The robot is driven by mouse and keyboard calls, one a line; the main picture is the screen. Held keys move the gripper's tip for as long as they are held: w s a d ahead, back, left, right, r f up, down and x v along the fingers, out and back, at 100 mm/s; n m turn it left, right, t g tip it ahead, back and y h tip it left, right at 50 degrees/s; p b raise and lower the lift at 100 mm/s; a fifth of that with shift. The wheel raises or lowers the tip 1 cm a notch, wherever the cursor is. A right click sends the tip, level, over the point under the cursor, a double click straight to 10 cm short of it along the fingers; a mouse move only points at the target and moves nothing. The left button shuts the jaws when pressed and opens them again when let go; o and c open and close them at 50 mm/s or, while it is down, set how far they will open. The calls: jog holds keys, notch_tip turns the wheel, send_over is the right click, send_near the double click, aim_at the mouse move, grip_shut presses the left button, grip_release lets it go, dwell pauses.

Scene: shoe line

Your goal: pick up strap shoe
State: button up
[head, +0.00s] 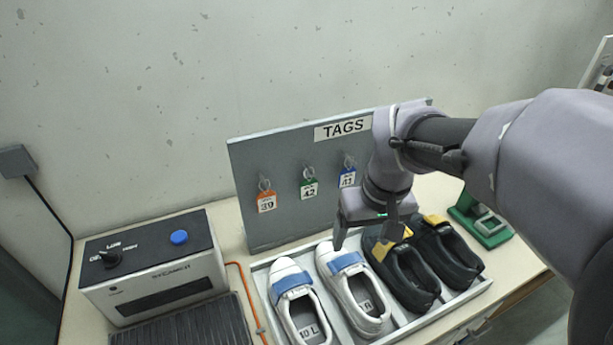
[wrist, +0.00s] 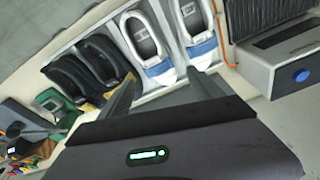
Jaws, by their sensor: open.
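Two white shoes with blue straps lie in a tray: a left one (head: 300,310) marked L and a right one (head: 367,312) marked R. Both also show in the wrist view, the left one (wrist: 187,14) and the right one (wrist: 144,41). My gripper (head: 366,235) is open and empty, pointing down near the toe of the R shoe and the adjacent black shoe. In the wrist view, my gripper's (wrist: 164,84) two fingers stand to either side of the R shoe's toe end. I cannot tell their height above it.
Two black shoes with yellow patches (head: 405,275) fill the right of the tray (head: 399,325). A TAGS board (head: 280,165) stands close behind. A control box (head: 160,280) is at left, a green fixture (head: 490,233) at right.

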aim_at(354, 267)
jog(key=o, duration=0.4)
jog(key=w+f+n, duration=0.1)
jog(key=w+d+f+g, duration=0.1)
jog(key=w+f, duration=0.1)
jog(key=w+f+n, duration=0.1)
jog(key=w+f, duration=0.1)
jog(key=shift+w+d+f+n+g+h+p, duration=0.2)
jog(key=shift+n+g+h+p, duration=0.1)
jog(key=shift+g+p, duration=0.1)
notch_tip(354, 267, down, 12)
jog(key=b, duration=0.5)
jog(key=shift+s, duration=0.1)
jog(key=f+b, duration=0.2)
jog(key=f, duration=0.1)
jog(key=f+b, duration=0.1)
jog(key=f, duration=0.1)
jog(key=shift+s+a+f, duration=0.2)
jog(key=shift+s, duration=0.05)
jog(key=shift+r, duration=0.2)
jog(key=shift+c, duration=0.6)
jog(key=c, duration=1.5)
